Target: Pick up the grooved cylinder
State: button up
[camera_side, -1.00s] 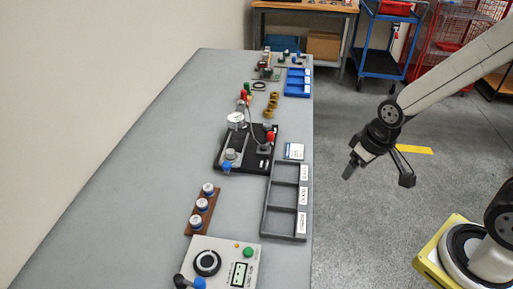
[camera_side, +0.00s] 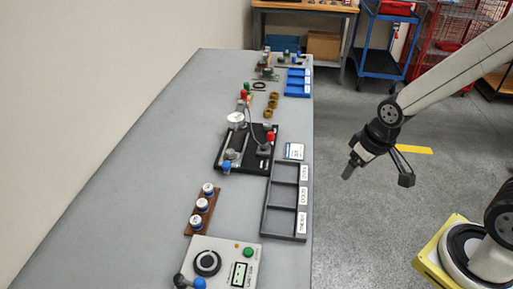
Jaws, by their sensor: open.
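My gripper (camera_side: 377,174) is open and empty. It hangs to the right of the grey table, over the floor, with its two fingers apart and pointing down. I cannot tell for certain which item is the grooved cylinder. Several small brass-coloured round pieces (camera_side: 268,113) stand in a short row near the table's right edge, beyond the black fixture; their grooves are too small to make out. My gripper is well apart from them and from everything on the table.
The grey table (camera_side: 130,160) holds a black fixture (camera_side: 222,158), a dark three-compartment tray (camera_side: 265,225) with labels, a wooden rack (camera_side: 191,228) with white-and-blue pieces, a control box (camera_side: 228,257) and a blue tray (camera_side: 288,84). A wall runs along the left. The table's left half is clear.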

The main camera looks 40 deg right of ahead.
jog(key=shift+c, duration=1.1)
jog(key=n+y, duration=0.3)
jog(key=n, duration=0.7)
send_near(229, 151)
jog(key=f, duration=0.2)
jog(key=shift+x, duration=1.15)
jog(key=shift+a, duration=0.2)
